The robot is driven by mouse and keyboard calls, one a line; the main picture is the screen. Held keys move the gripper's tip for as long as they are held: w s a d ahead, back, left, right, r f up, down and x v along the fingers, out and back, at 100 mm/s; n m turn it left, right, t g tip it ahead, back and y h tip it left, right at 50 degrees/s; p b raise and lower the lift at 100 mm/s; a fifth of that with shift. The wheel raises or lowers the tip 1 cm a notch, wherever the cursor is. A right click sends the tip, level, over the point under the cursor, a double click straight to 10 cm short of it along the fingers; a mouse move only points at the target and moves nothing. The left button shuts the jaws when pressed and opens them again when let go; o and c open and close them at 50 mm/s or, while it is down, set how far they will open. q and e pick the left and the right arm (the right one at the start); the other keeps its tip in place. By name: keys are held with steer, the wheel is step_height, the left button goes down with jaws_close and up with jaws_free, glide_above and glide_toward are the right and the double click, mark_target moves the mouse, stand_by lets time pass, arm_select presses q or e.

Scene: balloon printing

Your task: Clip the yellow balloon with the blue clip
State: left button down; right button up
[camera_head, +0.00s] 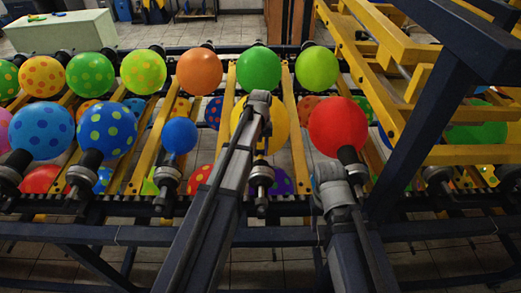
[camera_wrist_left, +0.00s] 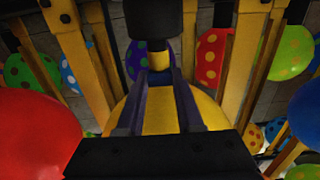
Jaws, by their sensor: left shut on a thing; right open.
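The yellow balloon (camera_head: 277,128) sits on the rack, partly hidden behind my left arm in the head view. In the left wrist view the yellow balloon (camera_wrist_left: 160,112) fills the space below the fingers, its narrow neck running up to a dark nozzle (camera_wrist_left: 153,22). My left gripper (camera_wrist_left: 161,77) is at that neck, its fingers close together on a small bluish piece that looks like the blue clip (camera_wrist_left: 160,75). Whether the piece grips the neck I cannot tell. My right gripper (camera_head: 328,176) is open below the red balloon; its fingertips are hard to make out.
The red balloon (camera_head: 338,124) stands right of the yellow one, and a small blue balloon (camera_head: 179,136) stands left. Several other balloons line the rack behind. Yellow rails (camera_head: 297,132) run between them. A dark blue frame post (camera_head: 414,130) blocks the right side.

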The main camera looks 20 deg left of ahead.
arm_select(q)
steer(key=shift+f, duration=0.15)
arm_select(e)
steer(key=shift+f, duration=0.1)
arm_select(q)
steer(key=shift+c, duration=2.4)
jaws_free()
step_height(320, 180, up, 9)
steer(key=p, duration=0.9)
arm_select(e)
step_height(320, 180, up, 9)
